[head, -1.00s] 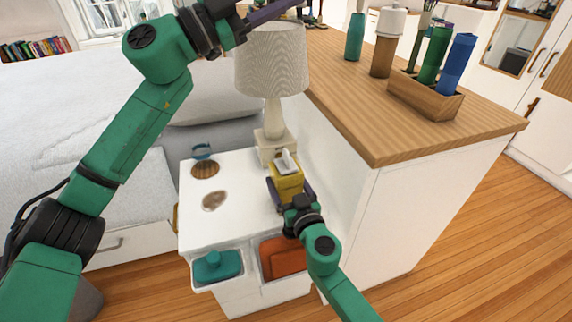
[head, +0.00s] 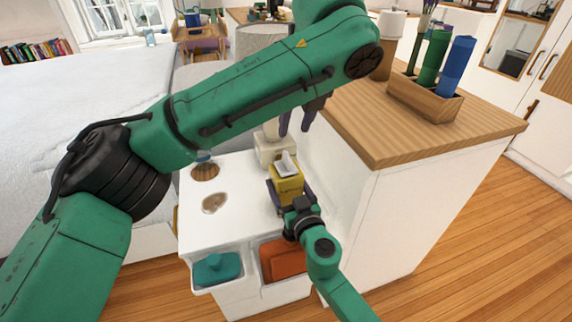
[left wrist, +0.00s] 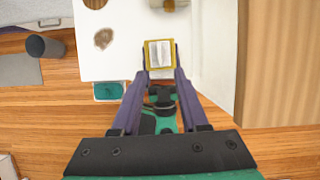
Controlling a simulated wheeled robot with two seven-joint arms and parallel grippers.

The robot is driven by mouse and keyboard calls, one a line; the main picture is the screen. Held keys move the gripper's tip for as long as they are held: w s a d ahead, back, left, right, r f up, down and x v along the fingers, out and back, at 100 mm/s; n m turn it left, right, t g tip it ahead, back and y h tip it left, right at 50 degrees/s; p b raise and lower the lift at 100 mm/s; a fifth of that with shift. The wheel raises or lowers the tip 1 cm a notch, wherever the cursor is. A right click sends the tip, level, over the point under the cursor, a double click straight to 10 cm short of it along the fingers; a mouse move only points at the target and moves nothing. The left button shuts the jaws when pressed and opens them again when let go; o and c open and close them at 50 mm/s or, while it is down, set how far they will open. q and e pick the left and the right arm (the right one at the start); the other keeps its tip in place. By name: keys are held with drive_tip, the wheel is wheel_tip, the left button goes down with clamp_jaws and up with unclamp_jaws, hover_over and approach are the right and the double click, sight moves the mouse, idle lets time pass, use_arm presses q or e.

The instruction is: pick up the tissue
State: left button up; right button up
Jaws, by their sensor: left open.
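A white tissue (head: 287,165) sticks up from the top of a yellow tissue box (head: 288,184) on the white bedside cabinet (head: 240,180). In the left wrist view the tissue (left wrist: 160,53) shows from above inside the box's yellow rim (left wrist: 147,58). My left gripper (head: 296,127) points down, open and empty, above and apart from the tissue; my arm hides its upper part. My right gripper (head: 290,193) has its purple fingers on both sides of the box and looks shut on it.
A lamp (head: 275,148) stands just behind the box, partly hidden by my left arm. A wooden-topped counter (head: 400,130) rises close on the right, with a bottle holder (head: 430,102). Teal (head: 218,267) and orange (head: 283,260) items sit in bins at the cabinet's front.

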sight(286, 152)
use_arm(q)
drive_tip(key=x, duration=1.1)
drive_tip(key=shift+w+a+f, duration=0.15)
drive_tip(key=shift+w+f, duration=0.05)
drive_tip(key=shift+f, duration=0.1)
clamp_jaws()
